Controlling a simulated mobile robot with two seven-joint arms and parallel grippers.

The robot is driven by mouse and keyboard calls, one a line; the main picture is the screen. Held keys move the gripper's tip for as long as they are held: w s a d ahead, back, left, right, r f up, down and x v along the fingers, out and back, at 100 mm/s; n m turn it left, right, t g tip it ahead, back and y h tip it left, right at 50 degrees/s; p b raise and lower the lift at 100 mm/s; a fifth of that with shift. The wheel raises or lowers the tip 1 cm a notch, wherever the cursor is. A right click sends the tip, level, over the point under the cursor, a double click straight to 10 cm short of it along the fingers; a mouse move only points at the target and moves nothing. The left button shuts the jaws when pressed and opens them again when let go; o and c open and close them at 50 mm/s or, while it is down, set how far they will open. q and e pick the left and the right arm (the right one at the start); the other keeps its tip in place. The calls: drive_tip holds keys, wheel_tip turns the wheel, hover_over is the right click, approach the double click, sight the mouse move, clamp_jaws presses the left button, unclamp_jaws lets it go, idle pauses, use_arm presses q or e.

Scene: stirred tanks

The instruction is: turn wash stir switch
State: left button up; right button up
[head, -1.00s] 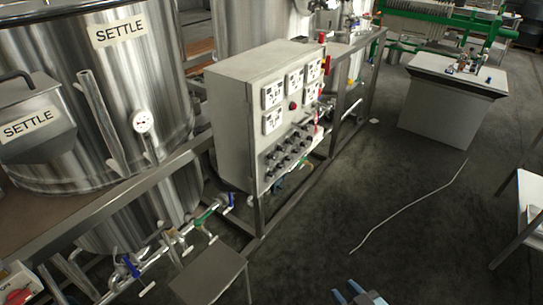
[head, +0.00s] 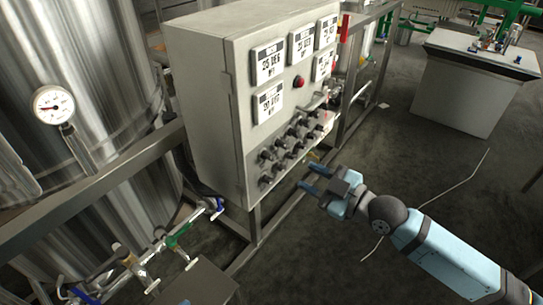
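A grey control cabinet (head: 200,95) stands in the middle of the head view. Its front face carries several white display meters, a red button (head: 299,82) and rows of dark knob switches (head: 290,146) low down. I cannot read which switch is the wash stir one. My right gripper (head: 309,178) is in front of the cabinet, just right of and below the switch rows. Its two blue fingers are apart, pointing left toward the panel, with nothing between them. It appears clear of the switches. My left gripper is not in view.
A steel tank (head: 80,120) with a round gauge (head: 53,105) stands at the left behind a metal frame rail (head: 95,188). Pipes with blue and green valve handles (head: 178,236) run low. A white-sided bench (head: 465,95) stands back right.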

sight(271, 158)
drive_tip(key=x, duration=1.1)
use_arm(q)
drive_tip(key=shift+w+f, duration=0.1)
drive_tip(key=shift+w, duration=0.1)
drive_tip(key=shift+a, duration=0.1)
use_arm(e)
clamp_jaws()
